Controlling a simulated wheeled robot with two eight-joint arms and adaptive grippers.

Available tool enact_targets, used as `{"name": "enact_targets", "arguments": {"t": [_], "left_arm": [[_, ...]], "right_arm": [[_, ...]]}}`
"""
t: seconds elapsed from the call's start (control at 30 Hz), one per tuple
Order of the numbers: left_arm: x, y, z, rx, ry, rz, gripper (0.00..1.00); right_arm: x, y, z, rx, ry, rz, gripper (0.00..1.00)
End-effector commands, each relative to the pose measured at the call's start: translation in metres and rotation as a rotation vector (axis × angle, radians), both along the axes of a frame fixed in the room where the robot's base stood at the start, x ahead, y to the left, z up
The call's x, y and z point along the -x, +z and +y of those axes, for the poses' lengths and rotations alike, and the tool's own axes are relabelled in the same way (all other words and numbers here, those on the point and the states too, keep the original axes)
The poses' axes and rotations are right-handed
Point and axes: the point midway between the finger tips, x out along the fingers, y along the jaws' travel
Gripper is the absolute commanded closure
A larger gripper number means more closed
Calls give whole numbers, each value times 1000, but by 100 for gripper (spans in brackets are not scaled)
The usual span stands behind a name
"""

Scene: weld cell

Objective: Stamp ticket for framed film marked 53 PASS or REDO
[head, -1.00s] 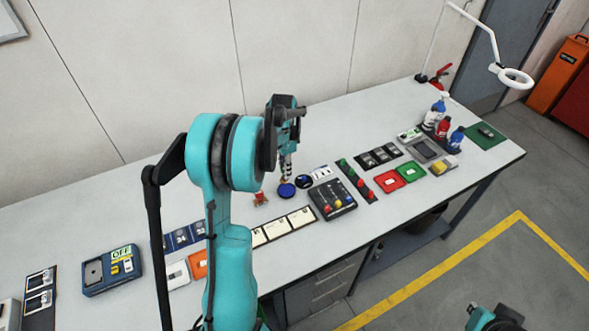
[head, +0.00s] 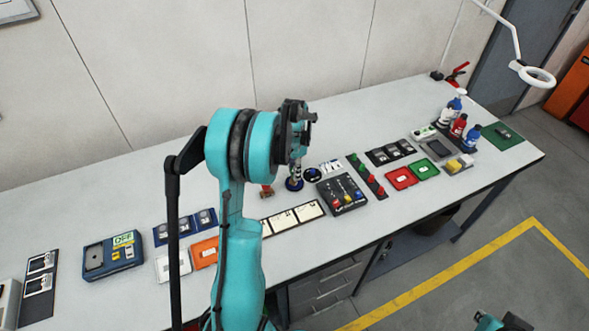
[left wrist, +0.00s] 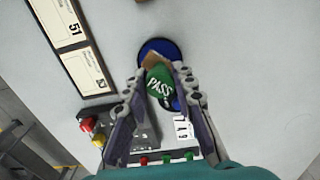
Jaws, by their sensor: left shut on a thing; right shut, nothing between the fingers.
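My left gripper (head: 295,172) points down over the blue ink pad (head: 294,184) and is shut on a stamp. In the left wrist view the stamp (left wrist: 160,84) has a green top marked PASS and a brown end, in front of the blue pad (left wrist: 152,48). I cannot tell whether it touches the pad. A red stamp (head: 266,190) stands just left of the pad. A strip of pale tickets (head: 295,217) lies in front; the left wrist view shows one ticket (left wrist: 69,30) marked 51. No 53 is readable.
A dark tray with coloured knobs (head: 342,195), red (head: 401,178) and green (head: 424,169) trays, and bottles (head: 459,125) are to the right. A blue device marked OFF (head: 112,255) and framed films (head: 180,227) are left.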

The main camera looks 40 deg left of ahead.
Motion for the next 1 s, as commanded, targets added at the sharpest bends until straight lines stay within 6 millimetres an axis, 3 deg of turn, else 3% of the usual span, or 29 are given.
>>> {"name": "enact_targets", "arguments": {"t": [1.0], "left_arm": [[0, -5, 0, 0, 0, 0, 93]], "right_arm": [[0, -4, 0, 0, 0, 0, 100]]}}
